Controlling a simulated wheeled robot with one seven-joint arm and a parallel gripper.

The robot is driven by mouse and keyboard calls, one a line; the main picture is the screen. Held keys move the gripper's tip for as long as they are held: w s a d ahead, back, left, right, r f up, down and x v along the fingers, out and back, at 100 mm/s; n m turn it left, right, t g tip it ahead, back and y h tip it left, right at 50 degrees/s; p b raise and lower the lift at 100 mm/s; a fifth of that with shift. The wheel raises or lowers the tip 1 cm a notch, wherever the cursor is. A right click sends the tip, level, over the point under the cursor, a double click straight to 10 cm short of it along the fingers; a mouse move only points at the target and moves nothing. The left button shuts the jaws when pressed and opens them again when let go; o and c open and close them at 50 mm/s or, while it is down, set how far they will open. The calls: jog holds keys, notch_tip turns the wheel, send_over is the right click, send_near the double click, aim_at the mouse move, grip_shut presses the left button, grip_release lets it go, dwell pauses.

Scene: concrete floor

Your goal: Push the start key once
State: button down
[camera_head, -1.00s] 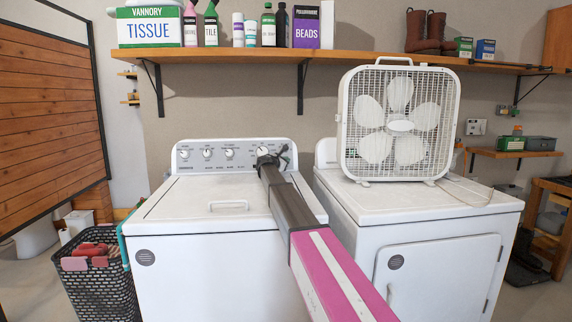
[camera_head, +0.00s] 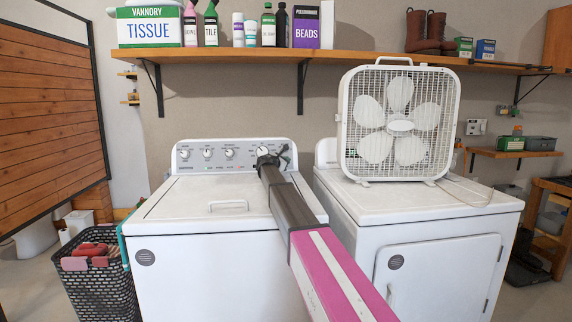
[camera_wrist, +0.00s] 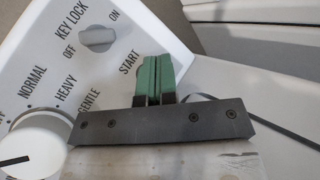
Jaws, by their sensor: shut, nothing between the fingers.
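The white washing machine (camera_head: 165,215) stands left of centre, with its control panel (camera_head: 190,163) along the back. In the wrist view the panel carries the printed label START (camera_wrist: 128,62). My gripper (camera_head: 276,158) is at the right end of the panel. In the wrist view its green fingertips (camera_wrist: 157,74) are together and empty, just right of the START label. The start key itself is mostly or wholly hidden behind the fingers; I cannot tell whether they touch it.
A grey key lock knob (camera_wrist: 97,40) sits close by, between OFF and ON. A large white dial (camera_wrist: 38,147) is at lower left. A dryer (camera_head: 345,235) with a box fan (camera_head: 398,124) on it stands to the right. A laundry basket (camera_head: 105,290) is left of the washer.

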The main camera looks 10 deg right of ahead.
dwell(0.3)
jog(key=shift+s+r, duration=0.25)
jog(key=shift+s, duration=0.55)
jog(key=shift+s+r, duration=0.3)
jog(key=shift+s, duration=0.55)
jog(key=shift+s+r, duration=0.25)
jog(key=shift+s, duration=0.55)
